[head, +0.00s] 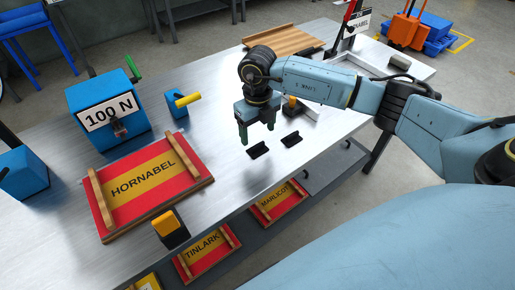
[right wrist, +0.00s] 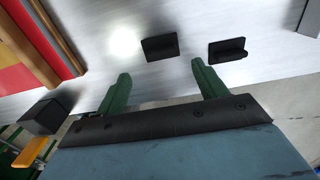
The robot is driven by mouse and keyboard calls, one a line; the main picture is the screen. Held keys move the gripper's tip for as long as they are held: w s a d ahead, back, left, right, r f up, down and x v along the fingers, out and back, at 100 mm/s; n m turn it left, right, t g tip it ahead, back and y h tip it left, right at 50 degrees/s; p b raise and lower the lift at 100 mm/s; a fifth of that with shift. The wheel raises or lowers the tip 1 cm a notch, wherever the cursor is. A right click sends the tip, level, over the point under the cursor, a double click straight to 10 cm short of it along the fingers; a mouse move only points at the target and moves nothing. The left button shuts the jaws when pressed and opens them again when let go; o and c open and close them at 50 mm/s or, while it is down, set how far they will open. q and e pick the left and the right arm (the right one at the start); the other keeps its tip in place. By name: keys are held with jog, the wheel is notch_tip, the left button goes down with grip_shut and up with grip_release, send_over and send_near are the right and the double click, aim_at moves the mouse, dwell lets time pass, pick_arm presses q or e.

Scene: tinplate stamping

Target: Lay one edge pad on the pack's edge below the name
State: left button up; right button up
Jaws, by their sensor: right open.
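The pack (head: 148,182), red and yellow and named HORNABEL, lies flat on the metal table with a wooden strip along two sides. Its corner shows in the right wrist view (right wrist: 18,72). Two small black edge pads, one at the left (head: 258,151) and one at the right (head: 291,139), lie on bare table, apart from the pack. Both show in the right wrist view, left (right wrist: 160,47) and right (right wrist: 229,50). My right gripper (head: 257,135) is open and empty close by the pads, its green fingers (right wrist: 161,80) apart. My left gripper is not in view.
A blue box marked 100 N (head: 108,108) stands behind the pack. A black block with a yellow top (head: 170,232) stands at the front edge. A blue yellow-handled tool (head: 180,104) stands farther back. Packs TINLARK (head: 205,250) and MARUCOT (head: 277,203) lie on the shelf below.

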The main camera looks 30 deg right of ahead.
aim_at(258, 144)
jog(key=f, duration=0.5)
jog(key=shift+w+d+f, duration=0.15)
jog(key=shift+w+f, duration=0.1)
jog(key=shift+f, duration=0.15)
jog(key=c, duration=1.1)
